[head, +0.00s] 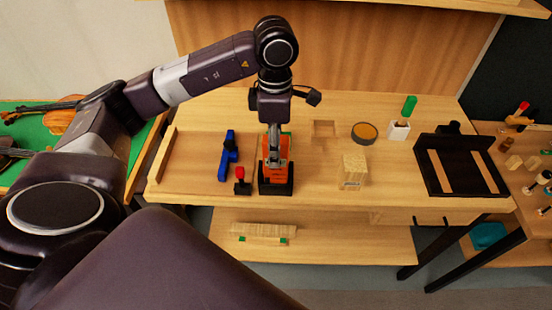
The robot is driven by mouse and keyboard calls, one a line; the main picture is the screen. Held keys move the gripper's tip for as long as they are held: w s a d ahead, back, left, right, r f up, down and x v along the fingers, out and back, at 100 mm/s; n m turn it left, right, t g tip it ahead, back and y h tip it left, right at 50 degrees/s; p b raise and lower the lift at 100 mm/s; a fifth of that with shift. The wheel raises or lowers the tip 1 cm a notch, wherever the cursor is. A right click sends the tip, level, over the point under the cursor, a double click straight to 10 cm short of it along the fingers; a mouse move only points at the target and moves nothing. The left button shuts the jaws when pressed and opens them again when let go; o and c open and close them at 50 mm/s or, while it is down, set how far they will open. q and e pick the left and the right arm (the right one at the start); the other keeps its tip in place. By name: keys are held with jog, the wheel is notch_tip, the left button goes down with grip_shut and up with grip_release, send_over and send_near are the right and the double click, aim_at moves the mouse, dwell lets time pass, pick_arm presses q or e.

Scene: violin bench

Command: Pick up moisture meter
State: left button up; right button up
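An orange and black device (275,180), which looks like the moisture meter, stands on the wooden bench (330,215) near its front edge, left of centre. My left arm comes in from the left and bends down over it. My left gripper (274,145) points down at the top of the device. The fingers overlap its upper part in the head view. They are small and partly hidden, so I cannot tell whether they are closed on it. My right gripper is not in view.
Close left of the device are a red-topped black item (242,181) and a blue tool (228,156). To the right are a pale wooden block (353,171), a round tin (364,132), a white holder (399,130) and a black frame (460,166). A shelf (330,247) lies below.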

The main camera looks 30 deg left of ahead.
pick_arm(q)
jog(key=shift+d+f+p, duration=0.1)
jog(key=shift+f+p, duration=0.2)
jog(key=shift+f, duration=1.25)
grip_shut()
